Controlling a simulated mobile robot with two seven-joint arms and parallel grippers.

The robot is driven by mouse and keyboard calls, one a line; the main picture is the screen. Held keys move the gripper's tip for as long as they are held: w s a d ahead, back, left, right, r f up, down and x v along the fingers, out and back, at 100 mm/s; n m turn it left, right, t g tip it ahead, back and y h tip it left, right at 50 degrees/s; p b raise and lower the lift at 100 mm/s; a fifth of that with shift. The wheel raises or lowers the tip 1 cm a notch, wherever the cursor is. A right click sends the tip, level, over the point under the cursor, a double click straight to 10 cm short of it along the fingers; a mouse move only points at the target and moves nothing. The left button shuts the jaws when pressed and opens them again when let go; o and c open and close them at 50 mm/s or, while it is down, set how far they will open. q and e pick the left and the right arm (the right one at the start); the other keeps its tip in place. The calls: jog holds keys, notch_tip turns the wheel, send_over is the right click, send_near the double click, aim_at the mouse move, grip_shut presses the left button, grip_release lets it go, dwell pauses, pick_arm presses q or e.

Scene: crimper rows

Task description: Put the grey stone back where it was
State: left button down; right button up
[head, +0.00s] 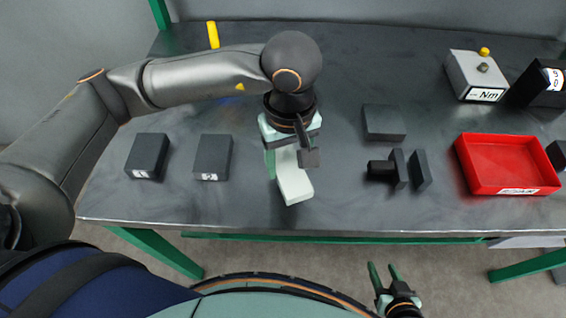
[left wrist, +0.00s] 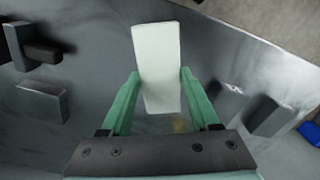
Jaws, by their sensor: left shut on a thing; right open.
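The grey stone, a pale, nearly white oblong block (head: 294,186), is held by my left gripper (head: 286,160) over the middle of the table near its front edge. In the left wrist view the stone (left wrist: 157,65) sits between the two green fingers (left wrist: 158,90), its long side pointing away from the palm. I cannot tell whether it touches the table. My right gripper (head: 384,274) is open and empty, low in front of the table's front edge.
Two dark labelled blocks (head: 148,155) (head: 212,157) lie to the left. A dark flat block (head: 384,122), a dark T-shaped piece (head: 385,170) and a dark upright plate (head: 420,170) are to the right. A red tray (head: 508,186) and a grey Nm box (head: 476,76) are further right.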

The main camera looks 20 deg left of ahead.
aim_at(284, 168)
pick_arm(q)
jog(key=shift+w+a+f, duration=0.3)
jog(key=shift+w+f, duration=0.1)
jog(key=shift+f, duration=0.15)
jog(key=shift+w+a+f, duration=0.3)
jog(key=shift+w+f, duration=0.05)
jog(key=shift+f, duration=0.2)
jog(key=f, duration=0.3)
jog(key=shift+w+a+f, duration=0.1)
jog(key=shift+w+a, duration=0.1)
jog(key=shift+w, duration=0.05)
jog(key=shift+f, duration=0.25)
jog(key=shift+f, duration=0.25)
jog(key=shift+c, duration=0.6)
grip_release()
jog(key=shift+r, duration=0.1)
notch_tip(284, 168, up, 12)
jog(key=shift+r, duration=0.15)
